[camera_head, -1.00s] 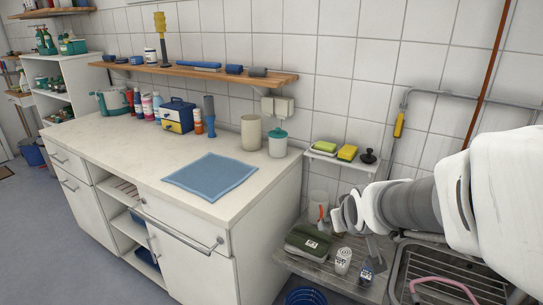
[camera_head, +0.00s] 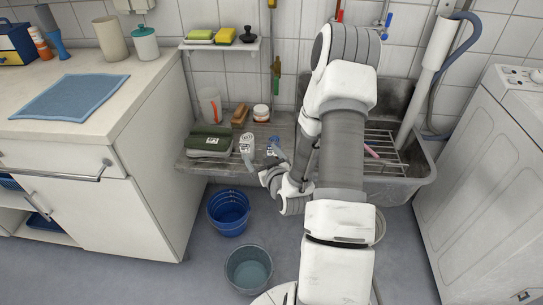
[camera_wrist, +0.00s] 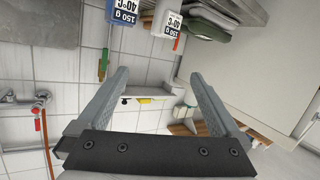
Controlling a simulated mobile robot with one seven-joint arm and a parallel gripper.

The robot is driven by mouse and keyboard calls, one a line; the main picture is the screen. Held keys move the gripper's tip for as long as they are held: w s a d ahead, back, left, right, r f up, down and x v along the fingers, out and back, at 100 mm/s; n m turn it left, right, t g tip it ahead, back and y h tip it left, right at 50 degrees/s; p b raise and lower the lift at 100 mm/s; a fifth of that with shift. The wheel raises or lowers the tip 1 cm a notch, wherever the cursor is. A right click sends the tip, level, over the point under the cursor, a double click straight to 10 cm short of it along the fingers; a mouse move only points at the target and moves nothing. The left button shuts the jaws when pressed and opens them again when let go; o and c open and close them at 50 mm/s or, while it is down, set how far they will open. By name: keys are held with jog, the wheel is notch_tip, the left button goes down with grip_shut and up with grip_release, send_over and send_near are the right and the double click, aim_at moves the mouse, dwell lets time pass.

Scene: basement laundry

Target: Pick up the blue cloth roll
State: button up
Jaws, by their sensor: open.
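I cannot make out a blue cloth roll for certain in the views of now. A flat blue cloth (camera_head: 68,97) lies on the white counter in the head view; it is not rolled. The wall shelf with small blue and grey rolls, seen earlier, is outside the head view. A wooden shelf (camera_wrist: 182,129) shows small at the lower right of the wrist view, with items too small to tell. My gripper (camera_head: 263,163) is in front of the low grey bench; the wrist view shows its fingers (camera_wrist: 158,76) wide apart with nothing between them.
Labelled containers (camera_head: 246,143) and a green folded bundle (camera_head: 209,141) are on the bench, close to my gripper. A white cabinet (camera_head: 150,130) stands left, a sink (camera_head: 410,178) and white machine (camera_head: 490,170) right. Blue (camera_head: 229,212) and grey (camera_head: 248,269) buckets stand on the floor.

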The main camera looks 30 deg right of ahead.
aim_at(275, 155)
jog(key=s+d+f+m+t+h+b, duration=0.1)
jog(key=s+d+f+m+h+b, duration=0.25)
jog(key=s+f, duration=0.35)
jog(key=shift+m+h, duration=0.35)
jog(key=shift+h, duration=0.1)
jog(key=x, duration=0.4)
jog(key=b+x, duration=0.1)
jog(key=x, duration=0.3)
jog(key=a+b+x, duration=0.1)
jog(key=x, duration=0.3)
jog(key=shift+w+d+f, duration=0.2)
jog(key=shift+w+f, duration=0.05)
jog(key=shift+w, duration=0.2)
jog(key=shift+b+x, duration=0.95)
jog(key=shift+x, duration=1.7)
jog(key=c, duration=1.6)
